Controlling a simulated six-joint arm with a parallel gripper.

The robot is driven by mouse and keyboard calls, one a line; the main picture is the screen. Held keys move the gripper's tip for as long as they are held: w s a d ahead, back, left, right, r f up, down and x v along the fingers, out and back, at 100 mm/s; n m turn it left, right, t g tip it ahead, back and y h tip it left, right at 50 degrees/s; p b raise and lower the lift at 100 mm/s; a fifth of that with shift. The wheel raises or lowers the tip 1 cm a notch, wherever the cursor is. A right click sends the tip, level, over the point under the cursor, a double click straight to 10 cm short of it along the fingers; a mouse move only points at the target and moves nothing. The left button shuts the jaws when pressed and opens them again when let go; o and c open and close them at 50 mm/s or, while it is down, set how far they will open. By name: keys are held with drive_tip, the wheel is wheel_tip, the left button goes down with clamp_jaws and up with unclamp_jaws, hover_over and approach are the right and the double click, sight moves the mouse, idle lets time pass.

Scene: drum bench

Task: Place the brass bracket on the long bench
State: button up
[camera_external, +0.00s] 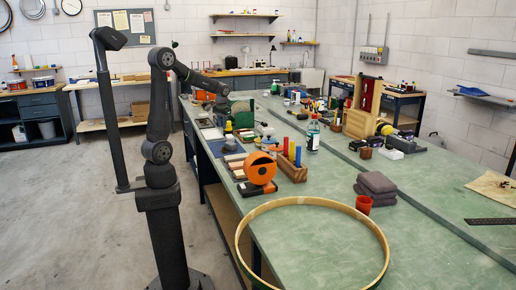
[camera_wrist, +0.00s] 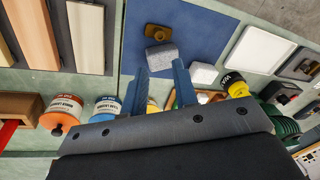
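The brass bracket (camera_wrist: 158,33) appears to be the small brass-brown piece with a dark hole lying on a blue mat (camera_wrist: 205,32) in the wrist view. A grey block (camera_wrist: 162,57) lies just on the near side of it. My gripper (camera_wrist: 160,76) has its two blue fingers apart, with nothing held between them. The fingertips point toward the grey block, with the bracket beyond it. In the external view my gripper (camera_external: 222,103) is small and hangs over the far left part of the green long bench (camera_external: 325,185). I cannot make out the bracket there.
Jars (camera_wrist: 62,112), wooden strips (camera_wrist: 33,32), a white tray (camera_wrist: 258,50) and a yellow-and-black container (camera_wrist: 235,84) surround the mat. On the bench stand an orange tape dispenser (camera_external: 260,168), a bottle (camera_external: 313,134) and grey pads (camera_external: 376,186). A large hoop (camera_external: 243,226) lies at the near end.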

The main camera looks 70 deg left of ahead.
drive_tip(key=r+n, duration=0.2)
drive_tip(key=n, duration=0.6)
hover_over(224, 150)
drive_tip(key=shift+h, duration=0.4)
drive_tip(key=f, duration=1.2)
drive_tip(key=shift+s+f, duration=0.1)
drive_tip(key=shift+s, duration=0.15)
drive_tip(key=shift+w+a+f, duration=0.1)
drive_tip(key=shift+a+f, duration=0.05)
drive_tip(key=shift+f, duration=0.7)
drive_tip(key=shift+w+a+f, duration=0.1)
drive_tip(key=shift+a+f, duration=0.05)
drive_tip(key=shift+f, duration=0.75)
drive_tip(key=shift+w+a+f, duration=0.1)
drive_tip(key=shift+a+f, duration=0.05)
drive_tip(key=shift+f, duration=0.7)
clamp_jaws()
